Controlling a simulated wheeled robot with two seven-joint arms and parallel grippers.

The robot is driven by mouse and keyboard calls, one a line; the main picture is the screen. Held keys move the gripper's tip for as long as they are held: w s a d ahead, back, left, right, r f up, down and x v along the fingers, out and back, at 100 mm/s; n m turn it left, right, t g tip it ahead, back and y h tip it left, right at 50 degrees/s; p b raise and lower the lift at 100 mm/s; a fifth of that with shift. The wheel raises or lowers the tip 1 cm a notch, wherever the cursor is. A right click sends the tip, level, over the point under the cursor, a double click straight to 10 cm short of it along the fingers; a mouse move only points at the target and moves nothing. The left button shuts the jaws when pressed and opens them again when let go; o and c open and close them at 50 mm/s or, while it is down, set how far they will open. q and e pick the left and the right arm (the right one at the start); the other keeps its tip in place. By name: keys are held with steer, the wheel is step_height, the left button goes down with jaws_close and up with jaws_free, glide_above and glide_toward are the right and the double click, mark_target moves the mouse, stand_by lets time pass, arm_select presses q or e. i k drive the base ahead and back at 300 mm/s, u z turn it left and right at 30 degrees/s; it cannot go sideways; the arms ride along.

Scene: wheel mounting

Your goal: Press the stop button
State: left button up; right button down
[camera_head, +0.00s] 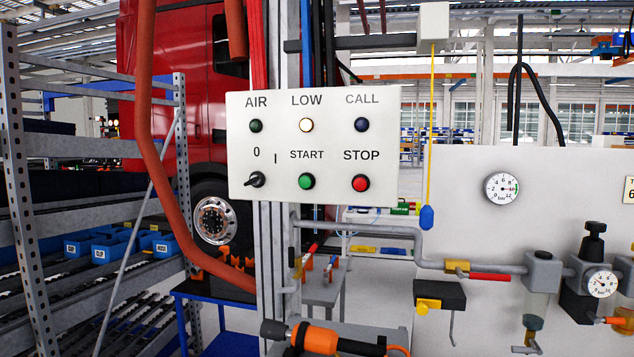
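The red stop button (360,183) sits at the lower right of a white control panel (330,120), under the label STOP. The green start button (306,181) is to its left, and a black rotary switch (256,179) marked 0 and I is at the lower left. Above them are a dark green AIR lamp (256,126), a pale, bright LOW lamp (306,125) and a dark blue CALL lamp (362,125). Neither of my grippers shows in the head view, and nothing covers the panel's front.
An orange hose (150,130) hangs left of the panel. A metal rack with blue bins (105,247) stands at the left. Pipes, a pressure gauge (502,188) and valves are at the right. An orange and black tool (315,338) lies below the panel.

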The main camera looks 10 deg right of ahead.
mark_target(359, 184)
steer(key=z, duration=0.2)
steer(key=i, duration=0.95)
steer(key=z, duration=0.6)
